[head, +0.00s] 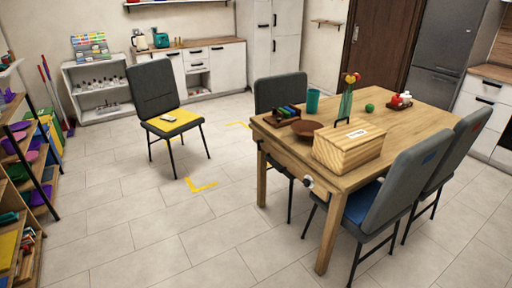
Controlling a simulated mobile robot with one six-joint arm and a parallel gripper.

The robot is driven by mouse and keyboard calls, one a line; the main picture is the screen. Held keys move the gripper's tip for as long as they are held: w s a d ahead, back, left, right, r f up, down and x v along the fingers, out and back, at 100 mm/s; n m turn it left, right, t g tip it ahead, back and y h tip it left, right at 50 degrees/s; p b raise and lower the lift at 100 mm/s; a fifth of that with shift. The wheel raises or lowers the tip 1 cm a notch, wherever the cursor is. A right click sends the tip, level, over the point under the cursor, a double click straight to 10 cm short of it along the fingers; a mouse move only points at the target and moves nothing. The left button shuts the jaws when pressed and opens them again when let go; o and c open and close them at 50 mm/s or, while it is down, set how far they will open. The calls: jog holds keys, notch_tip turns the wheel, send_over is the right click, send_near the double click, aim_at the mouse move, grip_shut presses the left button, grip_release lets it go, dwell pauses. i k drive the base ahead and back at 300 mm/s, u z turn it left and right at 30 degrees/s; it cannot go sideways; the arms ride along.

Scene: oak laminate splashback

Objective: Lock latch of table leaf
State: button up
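The wooden table (398,126) stands at the right in the head view. A small black and white fitting (308,182) sits at the near left corner of the table, just under the top's edge. It may be the latch of the table leaf, but it is too small to tell whether it is locked. The table's left edge (277,146) shows a thick band below the top; I cannot tell a separate leaf from the top. My gripper is not in view.
A wooden box (348,151) with a black handle, a brown bowl (308,129), a teal cup (313,100) and a vase (346,104) stand on the table. Grey chairs (403,182) flank it. Another chair (155,90) stands left on open tiled floor (160,225). Shelves (22,170) line the left.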

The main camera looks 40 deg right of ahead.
aim_at(258, 142)
jog(key=u, duration=0.05)
jog(key=i, duration=1)
jog(key=z, duration=0.05)
